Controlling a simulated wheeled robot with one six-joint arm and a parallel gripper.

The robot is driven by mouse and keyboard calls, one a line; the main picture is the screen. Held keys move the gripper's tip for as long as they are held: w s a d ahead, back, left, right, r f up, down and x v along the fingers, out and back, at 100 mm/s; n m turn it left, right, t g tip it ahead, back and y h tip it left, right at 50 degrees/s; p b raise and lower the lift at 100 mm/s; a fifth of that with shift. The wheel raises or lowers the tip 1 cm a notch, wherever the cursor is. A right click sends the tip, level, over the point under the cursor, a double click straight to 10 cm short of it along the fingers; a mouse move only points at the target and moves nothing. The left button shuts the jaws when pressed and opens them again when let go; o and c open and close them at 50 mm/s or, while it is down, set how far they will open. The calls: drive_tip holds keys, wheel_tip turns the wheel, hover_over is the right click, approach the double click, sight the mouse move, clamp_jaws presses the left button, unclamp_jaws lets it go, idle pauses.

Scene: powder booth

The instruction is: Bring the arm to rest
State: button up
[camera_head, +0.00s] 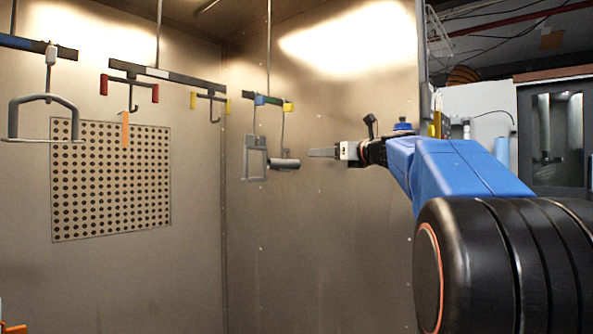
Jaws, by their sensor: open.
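My gripper (322,153) is at the end of my blue and black arm, which reaches in from the right toward the middle of the picture. Its fingers point left and show edge-on, with nothing seen between them. Just left of the fingertips hangs a grey cylindrical part (285,164). A small gap of wall seems to show between the part and the fingertips. A grey square frame-like part (254,160) hangs beside the cylinder. How far each is in depth I cannot tell.
A grey bracket (45,105) and an orange strip (125,130) hang at left. A perforated panel (110,185) is in the metal booth wall. The lower middle of the booth is clear.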

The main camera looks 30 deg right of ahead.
drive_tip(key=s+a+f+n+g, duration=0.3)
drive_tip(key=s+a+f+n, duration=0.15)
drive_tip(key=a+f, duration=0.35)
drive_tip(key=s+a+f+n+g, duration=0.2)
drive_tip(key=s+a+f+n, duration=0.2)
drive_tip(key=a+f+n, duration=0.45)
drive_tip(key=s+a+f+n+g, duration=0.3)
drive_tip(key=s+a+f, duration=0.15)
drive_tip(key=f, duration=0.55)
drive_tip(key=s+a+f+n+g+h, duration=0.1)
drive_tip(key=s+f+n+g, duration=0.1)
drive_tip(key=s+f+n, duration=0.7)
drive_tip(key=s+a+f+n+g+h, duration=0.2)
drive_tip(key=s+f+n+g, duration=0.1)
drive_tip(key=s+f+n, duration=0.6)
drive_tip(key=s+f, duration=0.4)
drive_tip(key=f, duration=0.4)
drive_tip(key=shift+s+a+f, duration=0.15)
drive_tip(key=shift+a+f, duration=0.1)
drive_tip(key=shift+f, duration=0.15)
